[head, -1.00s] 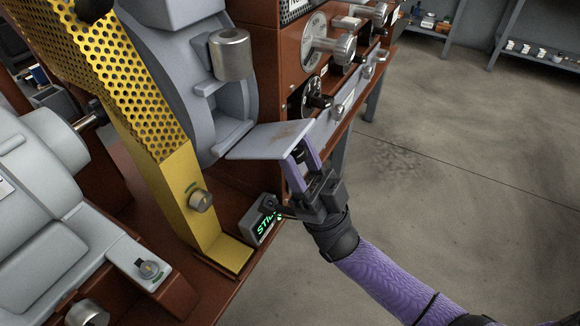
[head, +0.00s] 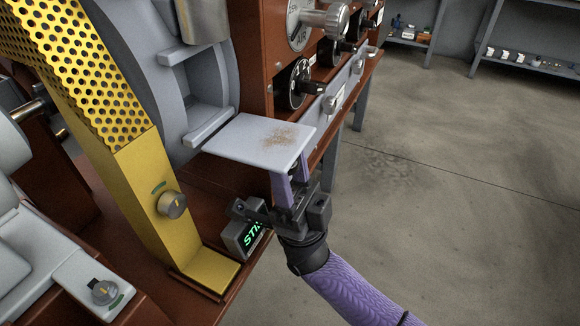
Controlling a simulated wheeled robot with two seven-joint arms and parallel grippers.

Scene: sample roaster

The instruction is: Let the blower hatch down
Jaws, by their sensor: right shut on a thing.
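The blower hatch looks to be the pale grey flap (head: 262,141) that sticks out from the front of the curved grey housing (head: 205,95). It lies roughly flat, with a patch of brown specks on its upper face. Its inner edge is at a grey ledge below the housing's opening. My right gripper (head: 293,172) comes from below right and is shut at the flap's outer right corner, under the edge. The part between its purple fingers is mostly hidden. My left gripper is not in view.
A yellow perforated guard (head: 148,180) with a knob (head: 172,204) stands left of the flap. A small box with green lit letters (head: 246,237) sits close beside my right gripper. The red-brown cabinet with dials (head: 300,85) is behind. Open floor lies to the right.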

